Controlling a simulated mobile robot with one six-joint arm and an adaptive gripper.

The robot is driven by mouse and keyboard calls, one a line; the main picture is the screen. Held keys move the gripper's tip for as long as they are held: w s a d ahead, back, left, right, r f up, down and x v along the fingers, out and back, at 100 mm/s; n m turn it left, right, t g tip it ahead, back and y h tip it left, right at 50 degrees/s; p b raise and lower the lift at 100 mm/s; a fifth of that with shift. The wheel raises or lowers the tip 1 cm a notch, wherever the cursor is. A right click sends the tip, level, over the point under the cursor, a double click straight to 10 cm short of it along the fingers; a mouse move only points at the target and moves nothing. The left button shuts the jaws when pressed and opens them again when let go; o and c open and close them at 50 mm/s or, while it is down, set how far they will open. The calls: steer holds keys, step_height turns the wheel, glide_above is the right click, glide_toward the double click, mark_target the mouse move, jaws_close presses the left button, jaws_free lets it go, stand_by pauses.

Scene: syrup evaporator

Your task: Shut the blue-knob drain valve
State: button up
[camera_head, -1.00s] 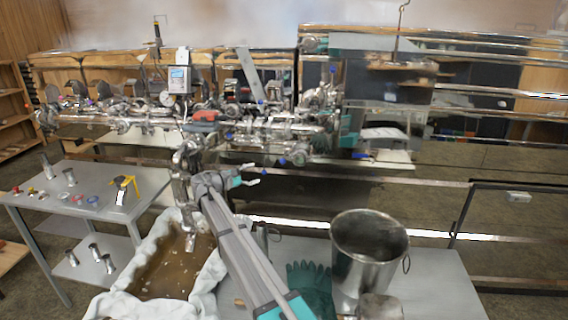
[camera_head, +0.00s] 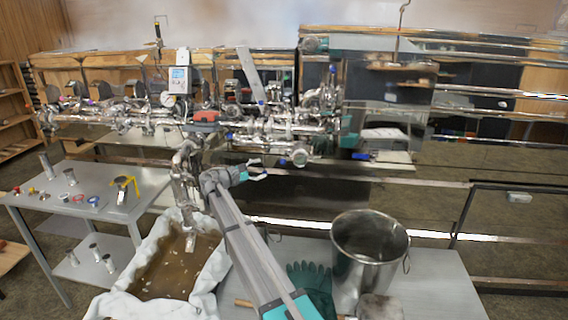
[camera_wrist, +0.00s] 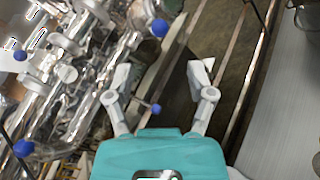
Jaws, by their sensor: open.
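My gripper (camera_head: 262,170) is open and empty, in front of the pipework at the evaporator's front. In the wrist view its two fingers (camera_wrist: 163,76) are spread apart. I cannot tell which belongs to the drain valve. No finger clearly touches a knob.
Steel pipework (camera_head: 275,128) runs across the back. Below stand a cloth-lined basin (camera_head: 213,265) of brown liquid, a steel pot (camera_head: 370,250) and a green glove (camera_head: 312,283). A side table (camera_head: 95,180) with small parts stands at left.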

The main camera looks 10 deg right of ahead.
mark_target(281, 163)
steer(key=x, duration=1)
jaws_close()
steer(key=shift+d, duration=0.15)
